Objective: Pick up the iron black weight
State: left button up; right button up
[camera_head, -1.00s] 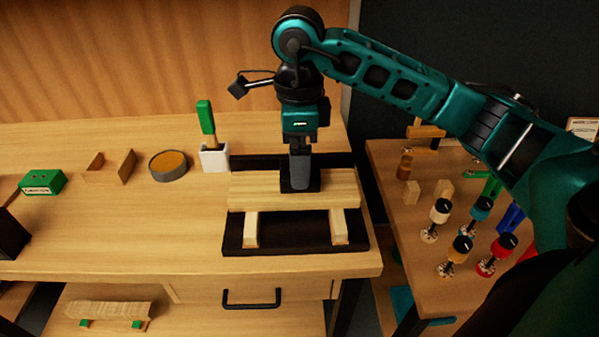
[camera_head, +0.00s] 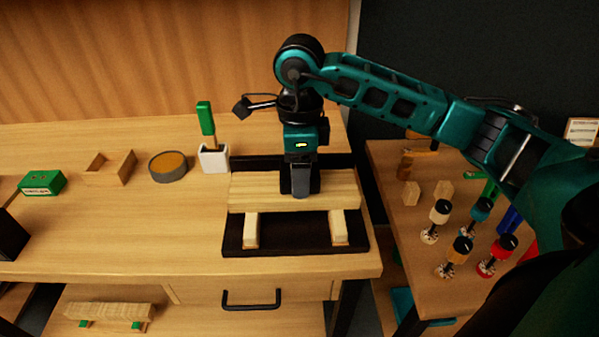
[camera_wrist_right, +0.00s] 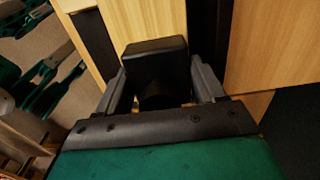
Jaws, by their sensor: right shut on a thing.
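The iron black weight (camera_wrist_right: 155,62) is a dark block with rounded edges. In the right wrist view it sits between the two grey fingers of my right gripper (camera_wrist_right: 167,88), which is shut on it. In the head view the right gripper (camera_head: 301,182) points down over the wooden board (camera_head: 255,191). The weight (camera_head: 315,179) shows there only as a dark strip beside the finger; the rest is hidden. It appears to stand on the board, but I cannot tell whether it touches. My left gripper is not in view.
The board lies across two light wooden blocks (camera_head: 251,229) on a black mat (camera_head: 290,248). A white holder with a green-handled tool (camera_head: 206,118), a round tin (camera_head: 168,167) and a green box (camera_head: 42,183) stand left.

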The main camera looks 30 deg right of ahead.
grip_shut()
jog(key=shift+w+r, duration=0.1)
dwell(0.3)
